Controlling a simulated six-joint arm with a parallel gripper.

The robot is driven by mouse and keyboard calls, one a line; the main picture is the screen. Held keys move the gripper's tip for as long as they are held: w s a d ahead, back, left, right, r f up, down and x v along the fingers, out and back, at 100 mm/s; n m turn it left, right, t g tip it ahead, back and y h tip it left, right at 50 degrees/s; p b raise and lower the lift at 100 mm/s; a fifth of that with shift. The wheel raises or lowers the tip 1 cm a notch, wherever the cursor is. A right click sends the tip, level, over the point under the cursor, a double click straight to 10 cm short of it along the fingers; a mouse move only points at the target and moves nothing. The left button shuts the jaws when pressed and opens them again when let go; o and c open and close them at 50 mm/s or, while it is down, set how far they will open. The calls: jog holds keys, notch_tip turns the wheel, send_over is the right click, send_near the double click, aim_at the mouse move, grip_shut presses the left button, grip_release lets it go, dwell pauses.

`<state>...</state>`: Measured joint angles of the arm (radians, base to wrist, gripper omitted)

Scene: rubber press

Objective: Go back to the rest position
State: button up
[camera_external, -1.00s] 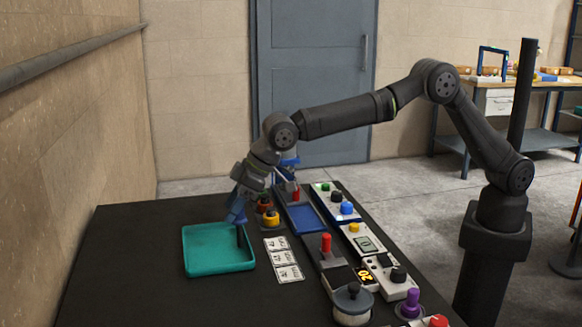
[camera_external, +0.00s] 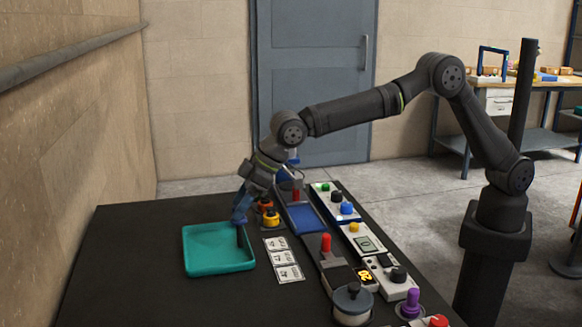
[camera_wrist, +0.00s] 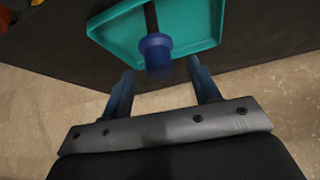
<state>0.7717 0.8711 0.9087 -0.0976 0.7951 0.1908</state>
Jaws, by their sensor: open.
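My gripper (camera_external: 241,208) is open and empty above the right side of the teal tray (camera_external: 196,262). In the wrist view, my gripper (camera_wrist: 161,68) has its two blue fingers apart. A dark stick with a blue round cap (camera_wrist: 157,56) shows between and beyond the fingers, apart from both. It stands in the teal tray (camera_wrist: 200,52). In the external view the dark stick (camera_external: 239,238) shows below the fingers, and its cap is mostly hidden behind them.
Beside the tray are yellow and orange knobs (camera_external: 269,218), printed cards (camera_external: 284,259) and a blue tray (camera_external: 304,219). Button and display boxes (camera_external: 363,243), a red lever (camera_external: 326,243) and a round grey pot (camera_external: 352,304) stand further right. The black table's front left is clear.

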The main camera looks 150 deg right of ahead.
jog(key=v, duration=0.8)
jog(key=x, duration=1.2)
notch_tip(320, 180, up, 4)
jog(key=shift+a+r, duration=0.15)
jog(key=s+d+r, duration=0.3)
jog(key=s+r, duration=0.4)
jog(key=s, duration=0.4)
jog(key=s+d, duration=0.9)
jog(key=s, duration=0.3)
jog(key=w+f, duration=0.9)
jog(key=w, duration=0.2)
jog(key=shift+w+a+f+m, duration=0.25)
jog(key=shift+a+f+m, duration=0.05)
jog(key=shift+f+m, duration=0.1)
